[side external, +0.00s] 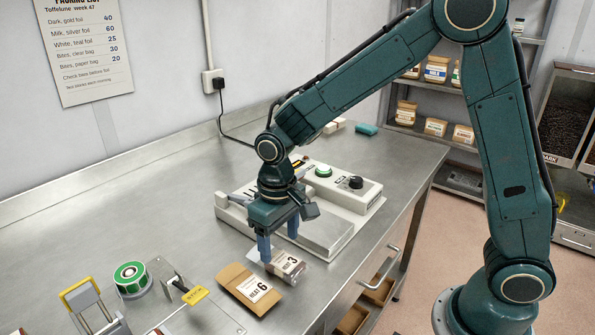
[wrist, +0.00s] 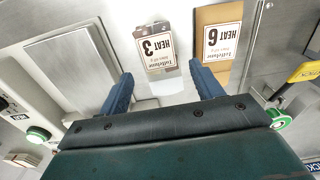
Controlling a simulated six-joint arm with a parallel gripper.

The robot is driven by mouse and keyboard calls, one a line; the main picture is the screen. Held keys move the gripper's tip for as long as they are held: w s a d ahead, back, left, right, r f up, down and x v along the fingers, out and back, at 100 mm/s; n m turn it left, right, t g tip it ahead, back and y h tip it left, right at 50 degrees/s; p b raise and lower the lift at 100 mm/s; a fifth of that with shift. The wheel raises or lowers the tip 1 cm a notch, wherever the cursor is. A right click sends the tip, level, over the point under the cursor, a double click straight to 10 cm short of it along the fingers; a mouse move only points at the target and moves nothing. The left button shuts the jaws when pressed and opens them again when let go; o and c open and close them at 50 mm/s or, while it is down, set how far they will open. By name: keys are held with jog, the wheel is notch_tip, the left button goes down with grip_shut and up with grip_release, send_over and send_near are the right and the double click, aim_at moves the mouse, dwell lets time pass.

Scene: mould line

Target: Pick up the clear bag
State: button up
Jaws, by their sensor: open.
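The clear bag (side external: 290,264) lies flat on the steel bench, with a white label reading "HEAT 3" and dark contents showing at one end. In the wrist view the clear bag (wrist: 157,46) lies ahead of the fingertips, its see-through end reaching back toward the space between them. My gripper (side external: 278,245) points down over the bag's end nearer the sealing machine. In the wrist view my gripper (wrist: 161,76) is open, with one finger to each side of the bag's line and nothing held. Whether the fingertips touch the bench cannot be told.
A brown paper bag (side external: 250,288) marked "HEAT 6" lies close beside the clear bag. A cream sealing machine (side external: 342,188) with a green button stands behind. A green tape roll (side external: 131,277), a yellow-tagged tool (side external: 195,295) and a yellow-topped stand (side external: 80,296) are at the left.

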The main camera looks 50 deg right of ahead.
aim_at(280, 259)
jog(key=shift+f, duration=2.5)
jog(key=c, duration=0.8)
